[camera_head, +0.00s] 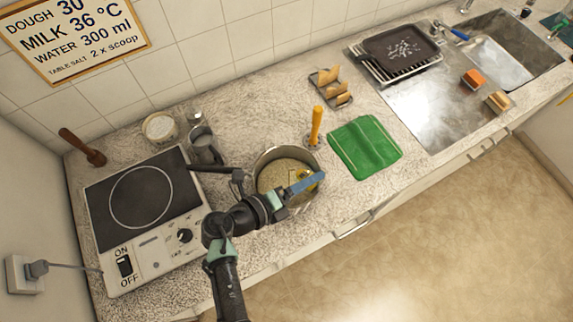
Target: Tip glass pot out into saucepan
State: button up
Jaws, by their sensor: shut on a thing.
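The saucepan (262,164) is a metal pan on the counter, right of the hob. Its dark handle points left, and pale beige content covers its bottom. My gripper (306,183) reaches over the near right part of the saucepan, with a long blue part in front. It is shut on a small, clear-looking thing with yellow in it, which appears to be the glass pot (302,174). The blue part and the gripper hide much of it. Its outline and tilt are hard to make out, and I cannot tell whether it touches the saucepan.
The hob (165,170) is at left. A grey jug (203,148) and a white tub (160,128) stand behind the saucepan handle. A yellow-handled tool (316,122) stands upright behind the saucepan, with a green cloth (365,148) to its right. The sink (490,68) is far right.

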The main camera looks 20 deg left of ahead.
jog(key=shift+r, duration=0.1)
dwell(0.3)
jog(key=shift+w+a+r+n+h+p, duration=0.15)
jog(key=shift+a+n+h, duration=0.2)
jog(key=shift+a, duration=0.15)
jog(key=shift+w+a+r+n+h+p, duration=0.15)
jog(key=shift+a+n+h, duration=0.1)
jog(key=shift+a+n, duration=0.15)
dwell(0.4)
jog(key=shift+a+r+n+p, duration=0.15)
jog(key=shift+a+n+p, duration=0.1)
jog(key=shift+n+p, duration=0.15)
dwell(0.6)
jog(key=shift+d+f+b, duration=0.1)
jog(key=shift+f+b, duration=0.15)
jog(key=shift+b, duration=0.1)
jog(key=shift+s+d+m+y, duration=0.15)
jog(key=shift+d+m+y, duration=0.15)
jog(key=shift+d+m, duration=0.3)
jog(key=shift+s+d+m+y, duration=0.15)
jog(key=shift+d+m+y, duration=0.15)
jog(key=shift+d+m, duration=0.3)
jog(key=shift+d+f+m+y+p, duration=0.1)
jog(key=shift+f+m+y+p, duration=0.15)
jog(key=shift+y+p, duration=0.1)
jog(key=shift+f, duration=0.3)
